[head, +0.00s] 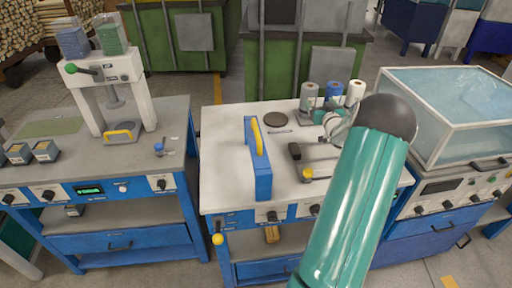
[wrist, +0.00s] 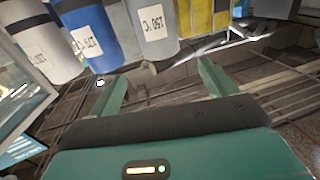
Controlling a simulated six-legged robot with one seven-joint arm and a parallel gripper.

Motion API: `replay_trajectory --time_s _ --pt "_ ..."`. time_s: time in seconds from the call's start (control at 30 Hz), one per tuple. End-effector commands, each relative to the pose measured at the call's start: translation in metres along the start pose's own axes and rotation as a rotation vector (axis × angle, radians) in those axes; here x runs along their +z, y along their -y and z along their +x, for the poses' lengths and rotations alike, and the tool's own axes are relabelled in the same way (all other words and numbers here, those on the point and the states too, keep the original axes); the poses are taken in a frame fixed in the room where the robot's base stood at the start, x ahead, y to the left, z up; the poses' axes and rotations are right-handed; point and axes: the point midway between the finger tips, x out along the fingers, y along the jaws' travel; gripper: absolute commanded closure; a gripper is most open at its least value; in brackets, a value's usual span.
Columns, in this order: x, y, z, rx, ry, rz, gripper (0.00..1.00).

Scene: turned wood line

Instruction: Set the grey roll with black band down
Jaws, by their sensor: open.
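A grey roll (head: 309,93) with a pale label stands upright at the left of three rolls at the back of the middle bench (head: 225,158). It also shows in the wrist view (wrist: 151,28), its label upside down. I cannot make out a black band clearly. My gripper (wrist: 160,70) is open, with nothing between its teal fingers, and the grey roll is just beyond the fingertips. In the head view my gripper (head: 319,117) is close in front of the rolls, partly hidden by my arm.
A blue roll (head: 334,89) and a white roll (head: 355,92) stand beside the grey one. A blue frame with a yellow handle (head: 257,158) stands on the bench. A dark disc (head: 275,119) lies behind it. A clear-topped cabinet (head: 446,110) stands close on the right.

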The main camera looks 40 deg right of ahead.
Motion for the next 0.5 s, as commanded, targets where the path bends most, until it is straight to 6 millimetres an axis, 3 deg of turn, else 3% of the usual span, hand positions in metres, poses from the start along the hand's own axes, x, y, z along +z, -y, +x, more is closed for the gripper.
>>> replay_trajectory --time_s 0.07,0.17,0.33,0.5 --pt "-0.003 0.004 0.001 -0.002 0.005 -0.003 0.16" --pt "-0.015 0.026 0.005 -0.010 0.032 -0.019 0.16" --pt "-0.054 0.106 0.003 -0.027 0.150 -0.077 0.16" --pt "-0.092 0.195 -0.027 -0.042 0.290 -0.135 0.16"
